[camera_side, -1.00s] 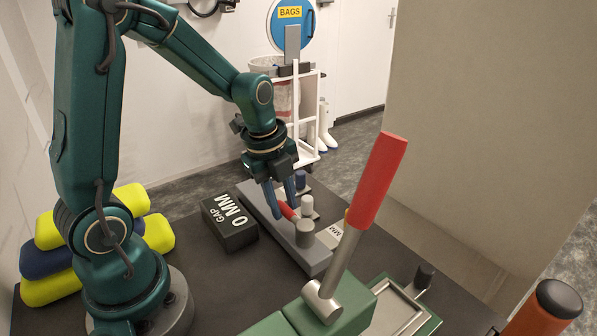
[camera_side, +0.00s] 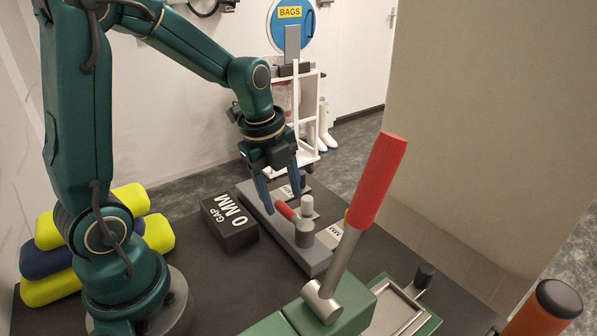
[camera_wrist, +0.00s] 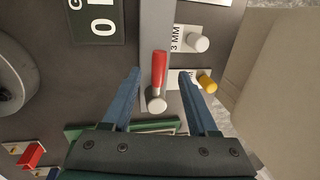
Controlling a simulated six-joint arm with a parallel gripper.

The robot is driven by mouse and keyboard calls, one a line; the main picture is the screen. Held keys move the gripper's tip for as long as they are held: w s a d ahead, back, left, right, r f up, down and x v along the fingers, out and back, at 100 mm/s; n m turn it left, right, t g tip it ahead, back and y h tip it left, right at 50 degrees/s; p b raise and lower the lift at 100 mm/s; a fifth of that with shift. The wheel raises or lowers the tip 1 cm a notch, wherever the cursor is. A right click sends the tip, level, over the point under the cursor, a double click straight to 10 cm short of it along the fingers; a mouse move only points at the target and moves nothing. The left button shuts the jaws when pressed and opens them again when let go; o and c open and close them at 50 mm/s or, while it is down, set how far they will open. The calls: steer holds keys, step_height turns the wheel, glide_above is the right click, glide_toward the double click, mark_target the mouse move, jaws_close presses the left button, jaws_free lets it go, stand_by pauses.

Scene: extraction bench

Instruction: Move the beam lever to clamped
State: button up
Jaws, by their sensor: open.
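A small lever with a red handle (camera_side: 284,210) is mounted on a long grey beam (camera_side: 313,261), with its handle pointing back and left from a grey round pivot (camera_side: 304,233). I take this as the beam lever. In the wrist view its red handle (camera_wrist: 159,68) lies along the beam, with the grey pivot (camera_wrist: 156,105) at its lower end. My gripper (camera_side: 283,211) is open, its two blue fingers above the beam around the handle area. In the wrist view the fingers stand apart on either side of the lever, with gaps; contact does not show.
A large red-handled lever (camera_side: 377,180) stands tilted on a green block (camera_side: 350,312) in front. A white peg (camera_side: 307,206) and a yellow peg (camera_wrist: 207,82) stand beside the beam. A dark "GAP 0 MM" block (camera_side: 229,222) sits left of it. Yellow and blue pads are stacked far left.

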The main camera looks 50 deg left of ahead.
mark_target(281, 211)
steer(key=shift+s+r, duration=0.15)
steer(key=shift+r, duration=0.6)
steer(key=shift+s+r, duration=0.1)
steer(key=shift+r, duration=0.6)
steer(key=shift+d+r, duration=0.1)
steer(key=shift+r, duration=0.1)
steer(key=s+d+r+n+t, duration=0.1)
steer(key=s+d+r+n, duration=0.1)
steer(key=s+n, duration=0.3)
steer(key=s+d+r+n+t, duration=0.2)
steer(key=s+n, duration=0.3)
steer(key=n, duration=0.8)
steer(key=shift+s+d, duration=0.25)
steer(key=shift+d, duration=0.65)
